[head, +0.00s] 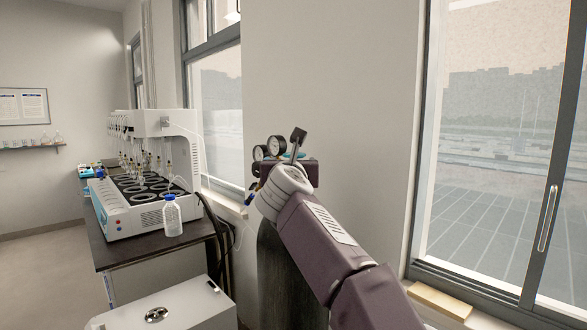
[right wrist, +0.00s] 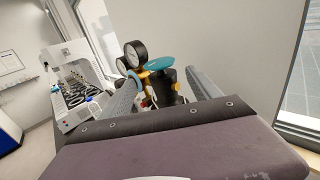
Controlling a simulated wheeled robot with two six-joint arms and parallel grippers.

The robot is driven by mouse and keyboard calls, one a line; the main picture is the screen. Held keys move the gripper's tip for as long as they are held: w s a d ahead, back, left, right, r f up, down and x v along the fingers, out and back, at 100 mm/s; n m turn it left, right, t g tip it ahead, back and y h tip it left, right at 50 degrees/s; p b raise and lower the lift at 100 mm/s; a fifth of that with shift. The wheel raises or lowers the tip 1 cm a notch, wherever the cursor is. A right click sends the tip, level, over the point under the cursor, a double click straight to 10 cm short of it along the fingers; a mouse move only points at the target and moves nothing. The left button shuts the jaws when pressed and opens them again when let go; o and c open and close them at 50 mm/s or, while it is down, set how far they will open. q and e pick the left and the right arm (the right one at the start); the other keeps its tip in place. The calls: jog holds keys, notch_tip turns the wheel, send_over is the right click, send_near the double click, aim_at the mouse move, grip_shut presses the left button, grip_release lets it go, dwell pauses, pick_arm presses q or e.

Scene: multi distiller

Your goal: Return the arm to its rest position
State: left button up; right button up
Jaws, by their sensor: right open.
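My right arm (head: 325,240) reaches in from the lower right of the head view, stretched out in front of the gas cylinder (head: 275,275). My right gripper (right wrist: 162,80) is open in the right wrist view, with its two grey fingers apart and nothing seen held between them. The regulator with round gauges (right wrist: 137,52) and a teal knob (right wrist: 158,63) shows beyond and between the fingers; I cannot tell if they touch it. In the head view the gripper is partly hidden by the wrist. My left gripper is not in view.
A white multi distiller (head: 190,145) stands on a dark bench (head: 150,248) at the left, with a blue-capped bottle (head: 172,217) at its front corner. A white box (head: 190,305) is in the foreground. A wall and window (head: 500,150) lie behind and right of my arm.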

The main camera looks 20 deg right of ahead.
jog(key=shift+v, duration=0.9)
